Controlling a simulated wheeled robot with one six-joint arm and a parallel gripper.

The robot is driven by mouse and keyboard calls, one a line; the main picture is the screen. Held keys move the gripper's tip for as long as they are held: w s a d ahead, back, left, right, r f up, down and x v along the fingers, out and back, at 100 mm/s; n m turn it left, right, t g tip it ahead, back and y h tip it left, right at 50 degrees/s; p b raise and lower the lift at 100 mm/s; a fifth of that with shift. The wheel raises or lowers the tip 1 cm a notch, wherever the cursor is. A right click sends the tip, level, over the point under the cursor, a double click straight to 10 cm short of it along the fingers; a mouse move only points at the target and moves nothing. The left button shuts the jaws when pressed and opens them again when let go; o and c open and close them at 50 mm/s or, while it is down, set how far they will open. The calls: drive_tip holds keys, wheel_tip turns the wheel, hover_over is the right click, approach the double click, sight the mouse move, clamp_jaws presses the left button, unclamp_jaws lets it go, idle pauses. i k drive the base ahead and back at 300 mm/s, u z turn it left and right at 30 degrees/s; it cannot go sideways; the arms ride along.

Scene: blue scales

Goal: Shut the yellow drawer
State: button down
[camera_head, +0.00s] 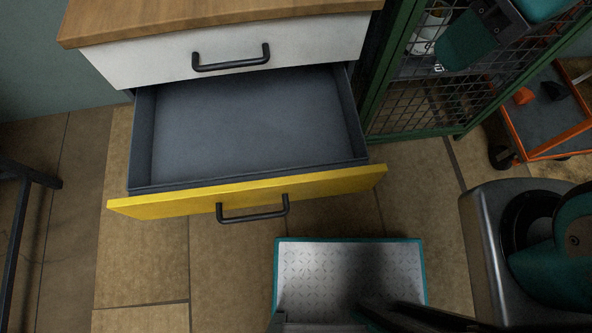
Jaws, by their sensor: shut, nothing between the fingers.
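The yellow drawer (250,191) is pulled far out of the cabinet, below a white drawer. Its grey inside (250,120) is empty. A black bar handle (252,212) is on its yellow front. My gripper (450,55) is at the upper right, in front of the green mesh cage. It is shut and empty, well apart from the yellow drawer, to the right of it and higher in the picture. Its fingertips show only in part.
The white drawer (225,50) above is shut under a wooden top (200,18). A green mesh cage (420,100) stands right of the cabinet. An orange-edged cart (550,110) is at the far right. A dark frame (25,180) is at the left. Tiled floor is clear left of the drawer front.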

sight(218, 143)
drive_tip(key=k, duration=1.05)
drive_tip(key=u, duration=1.45)
